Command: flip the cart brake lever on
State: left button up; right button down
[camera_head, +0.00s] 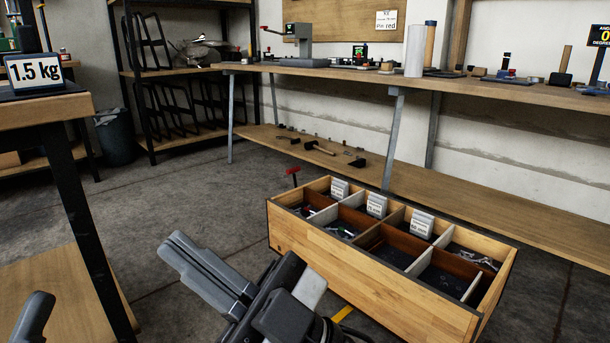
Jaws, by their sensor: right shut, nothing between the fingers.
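The cart (345,265) is a low wooden box with several compartments, standing on the floor right of centre. A small red-topped lever (293,171) on a dark stem stands at its far left corner; it looks like the brake lever. The lower part of the stem is hard to see. My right gripper (176,248) is shut and empty, in front of and left of the cart, with its fingers pointing to the upper left. It is apart from the lever. Only a grey tip of my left gripper (34,314) shows at the bottom left edge.
A long workbench (460,88) with a lower shelf (440,190) runs behind the cart. A wooden table (40,110) with dark legs and a 1.5 kg sign (36,72) stands at the left. The grey floor (190,200) between them is clear.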

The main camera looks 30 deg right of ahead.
aim_at(290, 170)
jog(key=z, duration=0.7)
jog(key=i, duration=0.75)
jog(key=z, duration=0.55)
jog(key=i, duration=1)
jog(key=u, duration=1.05)
jog(key=i, duration=0.45)
jog(key=u, duration=0.45)
